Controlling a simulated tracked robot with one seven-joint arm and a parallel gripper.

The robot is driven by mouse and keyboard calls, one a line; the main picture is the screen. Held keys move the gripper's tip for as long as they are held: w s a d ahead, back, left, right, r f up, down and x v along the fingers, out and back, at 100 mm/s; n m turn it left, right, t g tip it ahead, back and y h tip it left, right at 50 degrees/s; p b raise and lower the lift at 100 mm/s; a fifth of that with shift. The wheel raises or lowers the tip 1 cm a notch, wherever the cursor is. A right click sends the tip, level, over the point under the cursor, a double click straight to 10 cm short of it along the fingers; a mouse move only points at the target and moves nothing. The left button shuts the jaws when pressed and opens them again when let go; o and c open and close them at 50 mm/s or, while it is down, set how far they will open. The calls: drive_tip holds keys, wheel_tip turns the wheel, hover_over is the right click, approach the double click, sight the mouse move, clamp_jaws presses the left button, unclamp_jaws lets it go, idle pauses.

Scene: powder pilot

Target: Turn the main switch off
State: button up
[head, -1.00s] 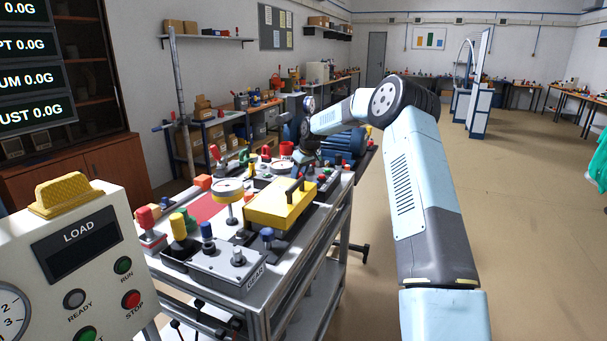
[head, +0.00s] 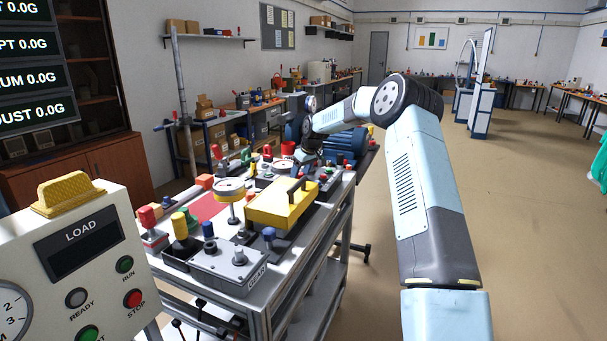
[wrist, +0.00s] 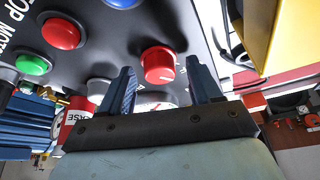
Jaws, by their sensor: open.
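A red rotary knob (wrist: 158,65) with a white mark at its rim stands on a dark panel (wrist: 130,28) in the wrist view. It looks like the main switch, but I cannot read its label. My gripper (wrist: 158,66) is open, with one blue fingertip on each side of the knob in the picture. I cannot tell whether the fingers touch it or how deep they reach. In the head view my gripper is at the far end of the cart, too small and covered to make out.
A red button (wrist: 61,32), a green button (wrist: 33,64) and a blue one lie near the knob on the panel. A yellow block (wrist: 272,35) is at the right. In the head view, the cart (head: 335,232) carries a yellow box (head: 280,205) and several knobs.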

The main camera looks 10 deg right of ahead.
drive_tip(key=v, duration=1.3)
drive_tip(key=shift+s+r, duration=0.1)
drive_tip(key=shift+s, duration=0.05)
